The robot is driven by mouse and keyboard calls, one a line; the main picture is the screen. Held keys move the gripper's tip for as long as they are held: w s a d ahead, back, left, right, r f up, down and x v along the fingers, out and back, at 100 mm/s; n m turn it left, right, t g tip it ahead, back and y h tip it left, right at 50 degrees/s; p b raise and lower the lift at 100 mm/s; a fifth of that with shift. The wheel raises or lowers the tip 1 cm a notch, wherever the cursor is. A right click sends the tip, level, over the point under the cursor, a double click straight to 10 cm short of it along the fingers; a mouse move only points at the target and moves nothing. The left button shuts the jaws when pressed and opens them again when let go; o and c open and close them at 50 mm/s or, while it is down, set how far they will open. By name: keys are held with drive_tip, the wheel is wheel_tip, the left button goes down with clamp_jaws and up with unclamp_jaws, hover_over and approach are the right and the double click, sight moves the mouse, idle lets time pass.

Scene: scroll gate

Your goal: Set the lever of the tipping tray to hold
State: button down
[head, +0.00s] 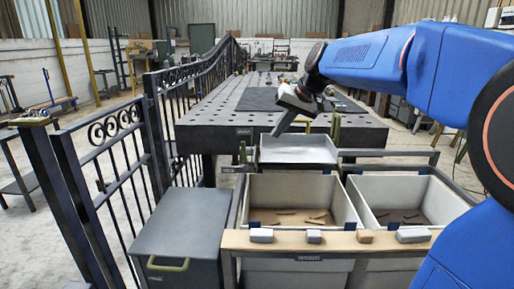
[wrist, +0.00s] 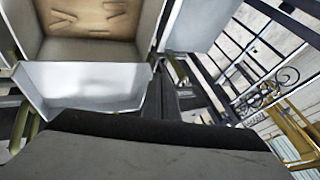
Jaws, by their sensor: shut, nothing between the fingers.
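The tipping tray (head: 297,152) is a pale, shallow tray at the front edge of the dark work table, behind the left bin. It also shows in the wrist view (wrist: 85,85), with its open side toward the bin. An olive-green upright piece (head: 335,124) stands at the tray's right and another (head: 243,153) at its left. I cannot tell which part is the lever or how it is set. My gripper (head: 277,133) is shut and empty, pointing down above the tray's back left side. No contact with the tray or the green pieces is clear.
Two pale bins (head: 300,196) (head: 400,196) with wood scraps stand in front of the tray. A wooden rail (head: 340,241) with small blocks runs before them. A grey box (head: 181,230) with a yellow-green handle and an iron gate (head: 112,170) stand left. The slotted table (head: 225,115) lies behind.

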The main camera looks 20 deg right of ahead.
drive_tip(key=shift+w+d+r, duration=0.15)
drive_tip(key=shift+w+r, duration=0.1)
drive_tip(key=shift+w, duration=0.25)
drive_tip(key=shift+w+d+r, duration=0.15)
drive_tip(key=shift+w+r, duration=0.05)
drive_tip(key=shift+w, duration=0.25)
approach(245, 155)
drive_tip(key=w+d+f, duration=0.2)
drive_tip(key=d+f, duration=0.2)
drive_tip(key=a, duration=0.1)
drive_tip(key=w+a, duration=0.1)
drive_tip(key=a, duration=0.2)
drive_tip(key=shift+w+a+r, duration=0.1)
drive_tip(key=shift+w, duration=0.2)
drive_tip(key=shift+a, duration=0.15)
